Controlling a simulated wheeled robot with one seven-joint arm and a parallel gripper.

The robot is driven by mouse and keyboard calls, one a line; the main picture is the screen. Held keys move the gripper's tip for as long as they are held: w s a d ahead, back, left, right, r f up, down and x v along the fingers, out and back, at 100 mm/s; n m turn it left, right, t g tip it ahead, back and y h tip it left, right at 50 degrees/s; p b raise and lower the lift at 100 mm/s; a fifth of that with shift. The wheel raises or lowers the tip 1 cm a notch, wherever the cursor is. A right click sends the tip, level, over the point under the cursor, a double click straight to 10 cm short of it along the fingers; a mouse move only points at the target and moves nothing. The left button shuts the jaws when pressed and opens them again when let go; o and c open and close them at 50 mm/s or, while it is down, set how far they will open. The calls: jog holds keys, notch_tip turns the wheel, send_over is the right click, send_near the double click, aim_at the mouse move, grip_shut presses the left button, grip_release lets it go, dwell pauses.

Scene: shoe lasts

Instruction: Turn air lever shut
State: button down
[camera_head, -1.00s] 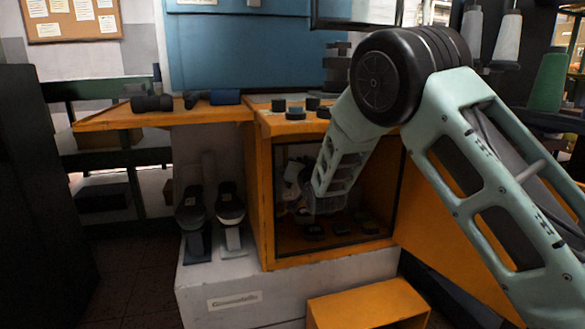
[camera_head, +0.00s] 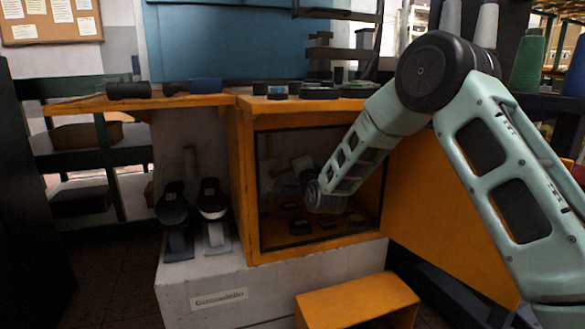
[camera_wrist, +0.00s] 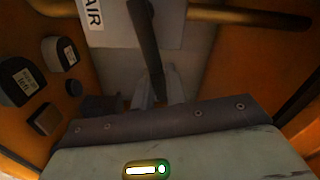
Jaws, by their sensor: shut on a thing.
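In the wrist view the air lever (camera_wrist: 145,40) is a dark bar running from the top edge down to my gripper. My gripper (camera_wrist: 157,88) is shut on its lower end, and the fingers show only in part. A white label reading "AIR" (camera_wrist: 92,12) is on a pale plate left of the lever. In the head view my gripper (camera_head: 285,182) is inside the orange cabinet (camera_head: 240,185). The lever cannot be made out there, and its angle relative to the pipe is unclear.
A brownish pipe (camera_wrist: 250,17) runs at the upper right of the wrist view. Several dark blocks (camera_wrist: 60,52) lie to the left in the cabinet. The cabinet walls are close on both sides. Two dark shoe lasts (camera_head: 172,208) on stands are outside, left of the cabinet.

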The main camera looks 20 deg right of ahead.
jog(key=shift+d+f+m+b, duration=0.1)
jog(key=shift+f+m+b, duration=0.15)
jog(key=shift+f+m, duration=0.4)
jog(key=shift+f+m+b, duration=0.2)
jog(key=shift+f+m, duration=0.15)
jog(key=shift+m, duration=0.6)
jog(key=c, duration=1.5)
grip_release()
jog(key=s+p, duration=0.4)
jog(key=s, duration=1.3)
jog(key=shift+s+p, duration=0.25)
jog(key=shift+p, duration=0.1)
